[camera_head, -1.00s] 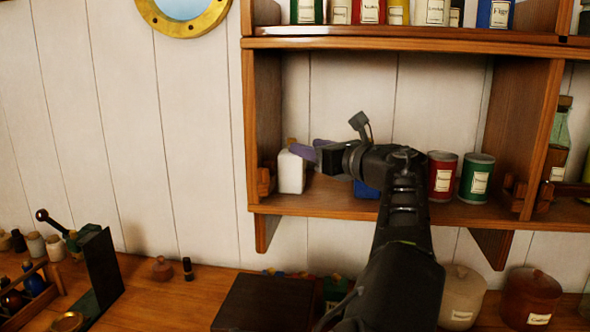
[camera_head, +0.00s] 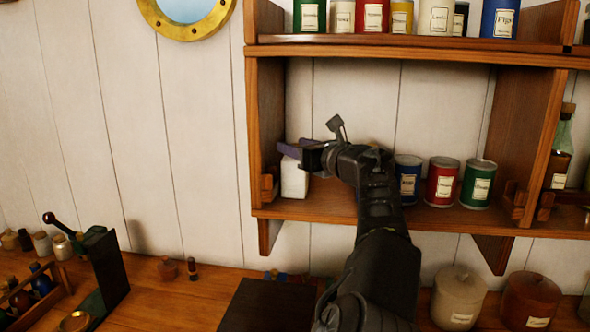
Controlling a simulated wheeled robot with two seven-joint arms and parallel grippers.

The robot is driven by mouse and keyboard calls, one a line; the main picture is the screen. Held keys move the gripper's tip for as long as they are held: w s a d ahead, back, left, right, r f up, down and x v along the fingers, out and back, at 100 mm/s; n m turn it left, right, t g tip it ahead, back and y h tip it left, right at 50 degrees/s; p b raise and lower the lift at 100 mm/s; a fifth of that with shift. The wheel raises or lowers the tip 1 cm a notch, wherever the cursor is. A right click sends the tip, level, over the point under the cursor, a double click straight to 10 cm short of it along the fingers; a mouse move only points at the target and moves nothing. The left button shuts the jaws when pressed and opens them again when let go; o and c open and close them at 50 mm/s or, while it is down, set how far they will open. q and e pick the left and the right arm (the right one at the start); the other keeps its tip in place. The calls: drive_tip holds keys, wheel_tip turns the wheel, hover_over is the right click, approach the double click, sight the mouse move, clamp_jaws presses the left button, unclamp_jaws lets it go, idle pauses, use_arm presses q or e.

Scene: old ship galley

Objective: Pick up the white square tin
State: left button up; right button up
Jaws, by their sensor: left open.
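The white square tin (camera_head: 294,181) stands upright at the left end of the middle shelf (camera_head: 340,209). My left gripper (camera_head: 295,148) reaches in from the right at the height of the tin's top. Its purple fingers are open, one in front of the tin's top and one behind it. They hide the top of the tin, and I cannot tell if they touch it. My right gripper is not in view.
A blue tin (camera_head: 408,179), a red tin (camera_head: 441,182) and a green tin (camera_head: 478,184) stand right of my arm on the same shelf. The shelf's left side wall (camera_head: 266,120) is close to the white tin. More tins line the shelf above.

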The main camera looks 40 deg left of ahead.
use_arm(q)
drive_tip(key=shift+w+a, duration=0.15)
drive_tip(key=shift+a, duration=0.25)
clamp_jaws()
idle(0.6)
idle(0.9)
